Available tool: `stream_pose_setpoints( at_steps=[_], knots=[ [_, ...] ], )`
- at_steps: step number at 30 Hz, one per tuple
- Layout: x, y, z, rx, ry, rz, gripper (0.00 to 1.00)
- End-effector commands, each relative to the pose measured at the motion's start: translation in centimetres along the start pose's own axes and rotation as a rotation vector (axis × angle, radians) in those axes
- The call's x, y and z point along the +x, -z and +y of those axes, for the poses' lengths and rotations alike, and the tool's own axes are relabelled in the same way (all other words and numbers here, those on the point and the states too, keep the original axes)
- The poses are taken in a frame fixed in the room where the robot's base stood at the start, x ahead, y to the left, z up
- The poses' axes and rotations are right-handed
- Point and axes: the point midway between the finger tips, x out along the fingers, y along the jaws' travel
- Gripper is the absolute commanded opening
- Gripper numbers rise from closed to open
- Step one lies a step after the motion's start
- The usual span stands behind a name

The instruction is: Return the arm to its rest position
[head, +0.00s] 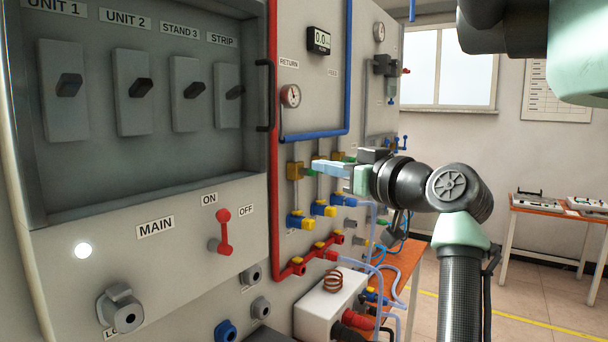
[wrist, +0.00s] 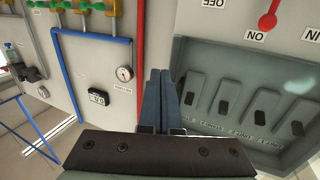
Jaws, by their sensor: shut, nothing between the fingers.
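My gripper (head: 318,169) is in the middle of the head view, in front of the panel's valve and pipe section. Its fingers point left toward the red pipe and the yellow fittings. In the wrist view my gripper (wrist: 159,75) shows with its two blue-grey fingers side by side, closed and empty. The fingers seem apart from the panel, but the exact gap cannot be told. My arm bends down to the right of the gripper in the head view.
The panel holds a switch cabinet (head: 130,160), a red MAIN lever (head: 223,230), a return gauge (head: 291,96) and red and blue pipes.

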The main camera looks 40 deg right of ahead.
Motion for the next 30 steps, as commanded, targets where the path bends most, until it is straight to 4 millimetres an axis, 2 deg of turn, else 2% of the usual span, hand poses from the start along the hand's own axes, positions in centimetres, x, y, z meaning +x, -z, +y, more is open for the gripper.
stream_pose_setpoints(
  at_steps=[4, 13, 15, 17, 20, 23, 24, 26, 27, 29, 30],
  knots=[
    [-1.4, 0.0, 0.6, 0.000, -0.003, 0.002, 0.00],
    [-1.6, 0.1, 0.7, 0.001, -0.002, 0.001, 0.00],
    [-1.2, 0.0, -0.1, -0.003, -0.001, 0.004, 0.00],
    [-0.4, 0.0, -1.8, -0.012, -0.001, 0.016, 0.00],
    [1.2, 0.3, -6.7, -0.036, -0.005, 0.060, 0.00],
    [2.0, 1.2, -13.8, -0.060, -0.004, 0.147, 0.00],
    [1.8, 1.8, -16.7, -0.066, -0.001, 0.190, 0.00],
    [0.9, 2.8, -21.1, -0.072, 0.007, 0.262, 0.00],
    [0.0, 3.4, -24.0, -0.071, 0.017, 0.314, 0.00],
    [-1.9, 4.5, -28.0, -0.064, 0.034, 0.393, 0.00],
    [-3.5, 5.2, -30.5, -0.056, 0.049, 0.447, 0.00]
  ],
)
